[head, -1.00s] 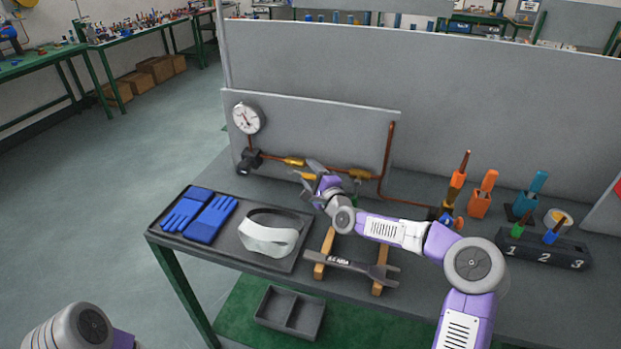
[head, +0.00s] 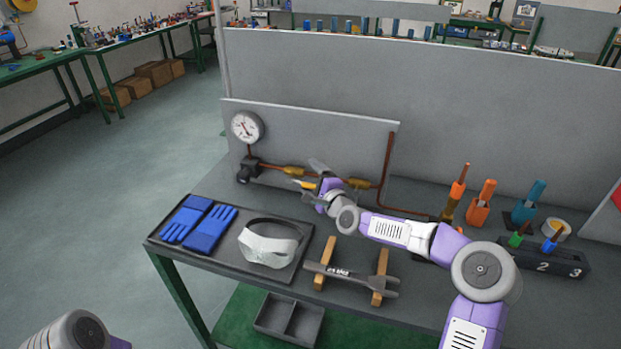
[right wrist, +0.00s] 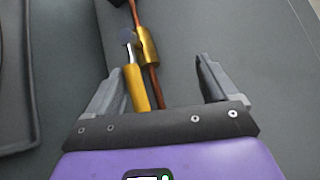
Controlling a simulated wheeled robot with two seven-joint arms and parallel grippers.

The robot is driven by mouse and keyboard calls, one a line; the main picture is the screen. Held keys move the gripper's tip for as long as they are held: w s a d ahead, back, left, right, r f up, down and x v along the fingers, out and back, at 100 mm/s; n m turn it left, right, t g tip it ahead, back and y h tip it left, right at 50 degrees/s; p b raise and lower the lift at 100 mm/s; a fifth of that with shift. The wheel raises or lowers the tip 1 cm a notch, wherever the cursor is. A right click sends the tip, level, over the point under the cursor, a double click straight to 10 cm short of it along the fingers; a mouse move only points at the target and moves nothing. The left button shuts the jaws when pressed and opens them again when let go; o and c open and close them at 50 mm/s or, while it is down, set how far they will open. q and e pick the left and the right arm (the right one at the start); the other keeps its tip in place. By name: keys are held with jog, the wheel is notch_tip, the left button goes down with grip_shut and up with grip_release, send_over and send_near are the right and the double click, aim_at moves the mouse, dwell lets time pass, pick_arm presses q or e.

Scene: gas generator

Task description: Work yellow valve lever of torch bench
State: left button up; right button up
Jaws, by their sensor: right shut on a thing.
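The yellow valve lever (head: 304,184) is a short bar below the copper pipe at the back of the torch bench. In the right wrist view the lever (right wrist: 137,88) points toward my palm from beside the brass valve body (right wrist: 147,46). The far finger partly hides the pipe in the head view. My left gripper is out of view.
A pressure gauge (head: 247,126) and brass fittings stand along the back panel. A grey wrench (head: 350,278) rests on wooden blocks near the front. Orange and blue tools stand at right.

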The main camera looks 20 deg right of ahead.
jog(key=shift+s+d+r+b, duration=0.2)
jog(key=shift+s+r, duration=0.3)
jog(key=shift+s, duration=0.05)
jog(key=shift+s+d+r+b, duration=0.15)
jog(key=shift+s+d+r, duration=0.05)
jog(key=shift+s+r, duration=0.35)
jog(key=shift+c, duration=0.3)
jog(key=shift+b+v, duration=0.35)
jog(key=shift+v, duration=1.1)
jog(key=c, duration=0.3)
jog(key=v, duration=0.3)
jog(key=shift+s+a, duration=0.1)
jog(key=shift+a, duration=0.05)
